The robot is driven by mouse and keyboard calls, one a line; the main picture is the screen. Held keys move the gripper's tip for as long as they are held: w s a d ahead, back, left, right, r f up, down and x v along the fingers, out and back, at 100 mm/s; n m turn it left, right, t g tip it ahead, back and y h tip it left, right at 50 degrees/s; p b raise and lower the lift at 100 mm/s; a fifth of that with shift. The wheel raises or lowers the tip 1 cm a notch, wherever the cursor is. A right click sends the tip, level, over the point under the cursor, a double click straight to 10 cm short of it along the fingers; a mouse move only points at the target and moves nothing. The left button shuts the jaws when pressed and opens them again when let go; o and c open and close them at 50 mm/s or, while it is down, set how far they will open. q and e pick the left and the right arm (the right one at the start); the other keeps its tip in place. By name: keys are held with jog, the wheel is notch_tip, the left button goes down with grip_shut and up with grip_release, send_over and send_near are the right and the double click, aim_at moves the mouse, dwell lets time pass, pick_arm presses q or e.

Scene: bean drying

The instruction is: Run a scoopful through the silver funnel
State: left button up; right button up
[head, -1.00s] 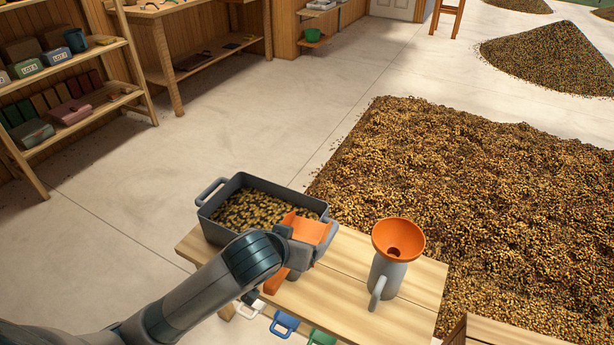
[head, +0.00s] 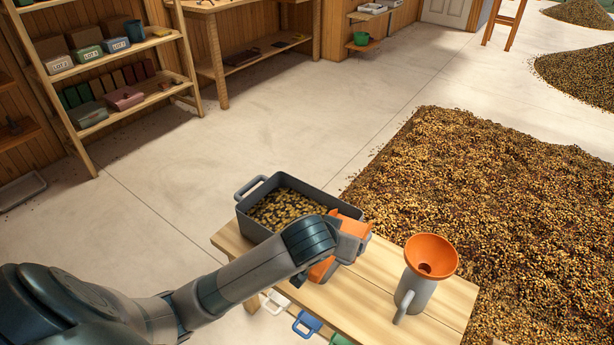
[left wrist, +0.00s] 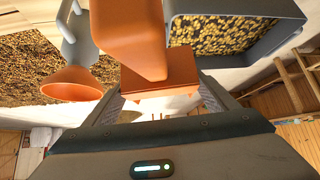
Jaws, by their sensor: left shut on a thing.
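The funnel in view is orange, not silver (head: 432,255). It sits upright in the mouth of a grey jug with a handle (head: 415,294) on the wooden table; it also shows in the left wrist view (left wrist: 72,84). My left gripper (head: 346,246) is shut on an orange scoop (head: 321,271), beside the near right corner of a grey bin (head: 262,230) of beans. In the left wrist view the scoop (left wrist: 132,38) rises from between the fingers (left wrist: 158,100), beside the bin (left wrist: 291,14). Whether the scoop holds beans is hidden. My right gripper is not in view.
The table (head: 370,306) has bare wood between scoop and jug. Coloured handles, including a blue one (head: 307,322), hang at its near edge. A large bean heap (head: 490,190) lies behind the table. Shelves (head: 120,75) stand at the back left, with clear floor between.

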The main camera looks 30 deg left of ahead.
pick_arm(q)
jog(key=w+a+r+n+g+p, duration=0.1)
jog(key=w+a+n+g+p, duration=0.2)
jog(key=p, duration=0.9)
jog(key=w+a+r+n+g+y+p, duration=0.1)
jog(key=w+a+n+g+p, duration=0.3)
jog(key=w+a+n+p, duration=0.3)
jog(key=a+p, duration=0.5)
jog(key=shift+w+a, duration=0.25)
jog(key=shift+w, duration=0.1)
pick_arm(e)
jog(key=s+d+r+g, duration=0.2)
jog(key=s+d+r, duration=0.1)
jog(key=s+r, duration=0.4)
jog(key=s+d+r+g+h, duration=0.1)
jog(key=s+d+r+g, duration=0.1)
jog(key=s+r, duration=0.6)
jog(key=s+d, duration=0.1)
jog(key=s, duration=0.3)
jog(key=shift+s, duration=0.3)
pick_arm(q)
jog(key=shift+f, duration=0.1)
notch_tip(320, 180, down, 18)
jog(key=b, duration=1.3)
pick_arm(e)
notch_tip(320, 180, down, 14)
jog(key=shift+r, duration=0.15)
